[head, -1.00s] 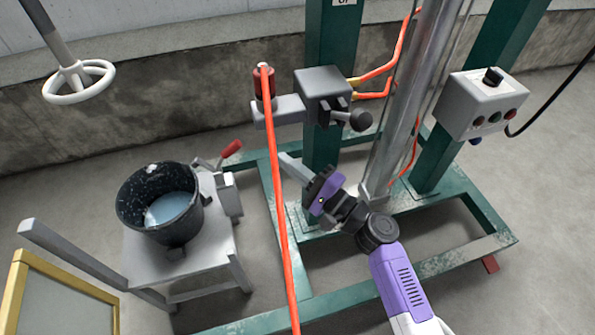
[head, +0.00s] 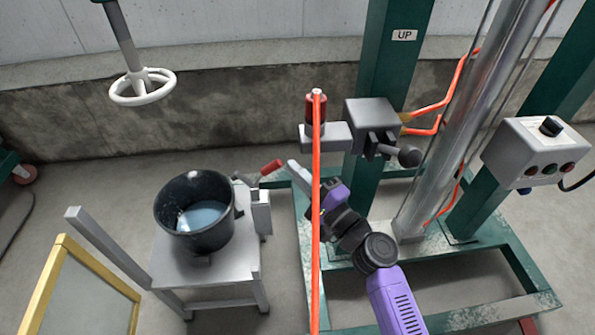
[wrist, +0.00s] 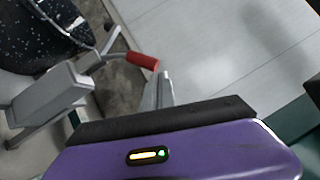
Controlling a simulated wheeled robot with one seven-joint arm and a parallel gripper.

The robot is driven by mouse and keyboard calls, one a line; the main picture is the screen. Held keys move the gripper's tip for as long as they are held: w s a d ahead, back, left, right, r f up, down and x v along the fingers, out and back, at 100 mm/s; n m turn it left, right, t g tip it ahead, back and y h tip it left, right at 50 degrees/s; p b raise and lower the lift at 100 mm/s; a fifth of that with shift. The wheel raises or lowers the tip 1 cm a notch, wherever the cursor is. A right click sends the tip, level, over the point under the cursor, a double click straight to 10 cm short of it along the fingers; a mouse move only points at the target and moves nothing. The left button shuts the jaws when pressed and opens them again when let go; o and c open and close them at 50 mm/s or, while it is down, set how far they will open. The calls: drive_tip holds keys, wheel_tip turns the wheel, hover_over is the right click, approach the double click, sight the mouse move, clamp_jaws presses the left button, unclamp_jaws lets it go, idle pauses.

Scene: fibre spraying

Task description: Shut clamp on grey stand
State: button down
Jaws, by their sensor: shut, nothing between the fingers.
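The clamp (head: 247,182) is on the right side of the grey stand (head: 180,265). Its lever slants up to the right and ends in a red handle (head: 271,167). In the wrist view the red handle (wrist: 143,61) is just beyond and slightly left of my fingertips. My gripper (head: 291,167) is shut and empty, its narrow grey fingers pointing up-left, close to the right of the red handle. I cannot tell whether they touch it. In the wrist view my gripper (wrist: 160,90) shows its fingers together above the purple body.
A black bucket (head: 195,240) with pale liquid stands on the grey stand. A green frame (head: 430,270) and a control box (head: 535,150) are at right. A yellow-edged panel (head: 60,250) is at lower left.

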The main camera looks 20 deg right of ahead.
drive_tip(key=shift+r, duration=0.15)
drive_tip(key=w+a+r+n+g+h+p, duration=0.1)
drive_tip(key=a+p, duration=0.4)
drive_tip(key=p, duration=0.7)
drive_tip(key=w+a+r+n+g+h+p, duration=0.1)
drive_tip(key=a+r+n+g+p, duration=0.3)
drive_tip(key=p, duration=0.9)
drive_tip(key=w+a+n, duration=0.1)
drive_tip(key=a+n, duration=0.1)
drive_tip(key=shift+w+n, duration=0.3)
drive_tip(key=shift+a+r, duration=0.15)
drive_tip(key=shift+a, duration=0.25)
drive_tip(key=shift+s, duration=0.1)
drive_tip(key=d+p+v, duration=0.1)
drive_tip(key=v, duration=0.7)
